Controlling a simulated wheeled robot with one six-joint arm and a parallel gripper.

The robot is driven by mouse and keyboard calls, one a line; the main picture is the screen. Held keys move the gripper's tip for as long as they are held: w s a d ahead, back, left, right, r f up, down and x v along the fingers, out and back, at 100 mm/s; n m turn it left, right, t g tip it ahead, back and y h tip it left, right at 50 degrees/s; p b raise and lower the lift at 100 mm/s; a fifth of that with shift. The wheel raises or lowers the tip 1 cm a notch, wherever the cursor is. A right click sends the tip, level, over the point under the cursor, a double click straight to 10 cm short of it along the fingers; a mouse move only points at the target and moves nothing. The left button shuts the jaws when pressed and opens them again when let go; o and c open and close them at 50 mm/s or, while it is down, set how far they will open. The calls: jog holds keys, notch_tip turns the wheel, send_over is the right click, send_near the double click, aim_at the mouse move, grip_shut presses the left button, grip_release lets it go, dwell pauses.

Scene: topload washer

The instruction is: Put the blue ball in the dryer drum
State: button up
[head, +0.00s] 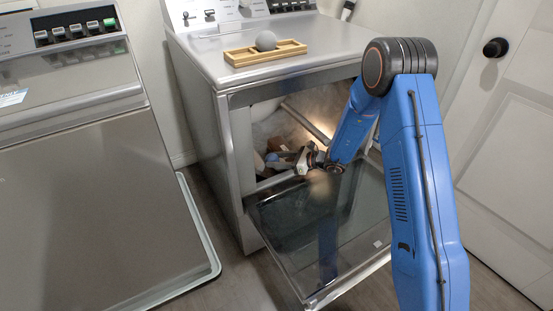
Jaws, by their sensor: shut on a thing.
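The dryer (205,120) stands in the middle with its front door folded down and its lit drum (300,122) visible through the opening. My gripper (273,159) reaches into the opening at the lower left. It is shut on a small blue thing, which looks like the blue ball (271,157). The ball is small in view and partly hidden by the fingers. It is just inside the opening, low and toward the left; I cannot tell whether it touches the drum floor.
The open glass door (300,225) lies below my arm. A wooden tray (240,58) holding a grey ball (266,41) sits on the dryer top. Brownish and pinkish items (277,143) lie inside near my gripper. A washer (75,150) stands left; a white door (515,140) is right.

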jog(key=o, duration=1.1)
jog(key=shift+o, duration=0.2)
jog(key=v, duration=1.7)
jog(key=shift+d, duration=0.15)
